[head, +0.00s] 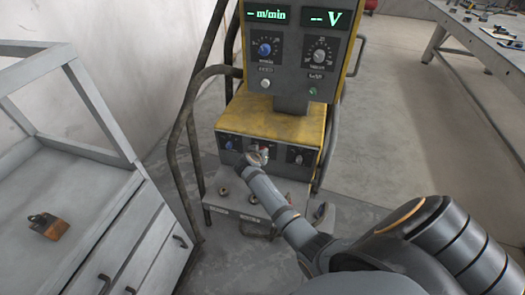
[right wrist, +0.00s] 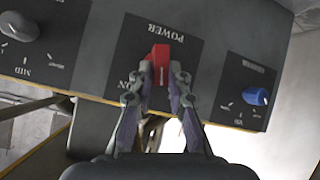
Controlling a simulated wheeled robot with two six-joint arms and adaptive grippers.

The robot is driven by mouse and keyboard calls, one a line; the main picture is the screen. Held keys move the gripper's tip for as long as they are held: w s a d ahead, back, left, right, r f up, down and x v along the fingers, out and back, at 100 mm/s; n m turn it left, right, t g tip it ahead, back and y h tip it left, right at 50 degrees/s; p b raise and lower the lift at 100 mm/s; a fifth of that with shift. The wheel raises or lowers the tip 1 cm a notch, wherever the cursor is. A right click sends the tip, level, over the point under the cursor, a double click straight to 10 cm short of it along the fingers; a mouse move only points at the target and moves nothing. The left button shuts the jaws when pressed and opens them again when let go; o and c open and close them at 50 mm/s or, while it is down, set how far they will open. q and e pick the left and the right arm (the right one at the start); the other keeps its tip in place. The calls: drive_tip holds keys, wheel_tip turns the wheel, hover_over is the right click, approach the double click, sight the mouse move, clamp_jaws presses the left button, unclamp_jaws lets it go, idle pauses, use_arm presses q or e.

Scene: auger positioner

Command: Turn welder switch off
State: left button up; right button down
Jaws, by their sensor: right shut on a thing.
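The welder (head: 275,110) is a yellow and dark grey machine with lit displays at the top, reading "- m/min" and "-- V". Its red power switch (right wrist: 161,54) sits on a dark plate labelled POWER, which appears upside down in the right wrist view. The switch stands lengthwise up and down in that picture, with a pale mark near the fingers. An ON label shows at its lower left. My right gripper (right wrist: 160,75) is shut on the red switch, one finger on each side. In the head view this gripper (head: 260,154) reaches the lower front panel and largely hides the switch.
A blue knob (right wrist: 256,96) and a grey knob (right wrist: 20,27) flank the switch. A dark tube frame (head: 190,120) stands left of the welder. A workbench (head: 480,35) stands far right.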

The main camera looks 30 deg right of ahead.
use_arm(q)
drive_tip(key=w+b, duration=0.2)
drive_tip(key=w, duration=0.2)
drive_tip(key=shift+w+d+f, duration=0.1)
drive_tip(key=shift+f, duration=0.05)
use_arm(e)
drive_tip(key=n+g+h, duration=0.2)
drive_tip(key=w+n+g+h, duration=0.1)
drive_tip(key=shift+a, duration=0.25)
use_arm(q)
drive_tip(key=shift+s, duration=0.2)
use_arm(e)
drive_tip(key=c, duration=1.3)
unclamp_jaws()
drive_tip(key=shift+f, duration=0.2)
drive_tip(key=shift+s, duration=0.1)
wheel_tip(320, 180, up, 10)
drive_tip(key=shift+r, duration=0.1)
use_arm(q)
drive_tip(key=shift+w, duration=0.15)
